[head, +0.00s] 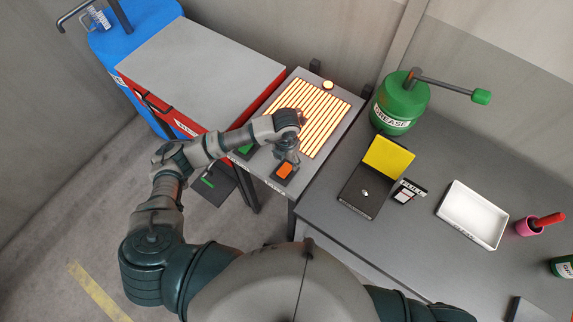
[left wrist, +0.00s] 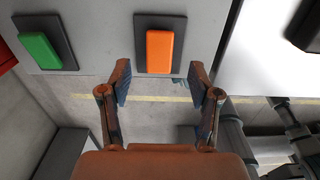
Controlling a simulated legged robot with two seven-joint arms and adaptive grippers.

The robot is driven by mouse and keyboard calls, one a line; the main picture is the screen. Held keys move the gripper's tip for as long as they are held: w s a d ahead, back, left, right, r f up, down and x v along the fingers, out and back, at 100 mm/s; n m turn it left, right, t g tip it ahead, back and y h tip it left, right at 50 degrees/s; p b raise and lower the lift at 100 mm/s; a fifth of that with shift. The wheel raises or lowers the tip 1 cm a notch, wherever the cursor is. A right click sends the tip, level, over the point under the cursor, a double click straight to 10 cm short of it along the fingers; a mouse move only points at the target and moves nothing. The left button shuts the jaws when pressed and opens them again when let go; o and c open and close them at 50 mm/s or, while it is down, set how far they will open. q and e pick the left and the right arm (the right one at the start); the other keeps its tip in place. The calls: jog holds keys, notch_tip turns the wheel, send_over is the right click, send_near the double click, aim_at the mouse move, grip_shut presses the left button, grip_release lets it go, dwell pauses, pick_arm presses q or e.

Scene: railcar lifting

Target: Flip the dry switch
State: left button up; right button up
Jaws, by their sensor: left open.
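An orange rocker switch (head: 284,170) sits on a dark plate at the front edge of a grey table with glowing bars (head: 313,112). A green rocker switch (head: 245,149) sits to its left, partly hidden by my left arm. I cannot read which one is labelled dry. My left gripper (head: 286,157) points down just behind the orange switch in the head view. In the left wrist view, the open, empty fingers (left wrist: 160,74) are either side of the lower end of the orange switch (left wrist: 160,52), and the green switch (left wrist: 41,51) is to the left. Contact cannot be told.
A round lit lamp (head: 327,85) is at the table's back. A red cabinet with a grey top (head: 200,65) stands left. The dark bench on the right holds a green grease can (head: 399,103), an open black and yellow box (head: 388,157) and a white tray (head: 473,214).

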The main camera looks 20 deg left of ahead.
aim_at(286, 168)
pick_arm(q)
notch_tip(286, 168, down, 6)
jog(key=shift+a+r, duration=0.1)
jog(key=shift+r, duration=0.1)
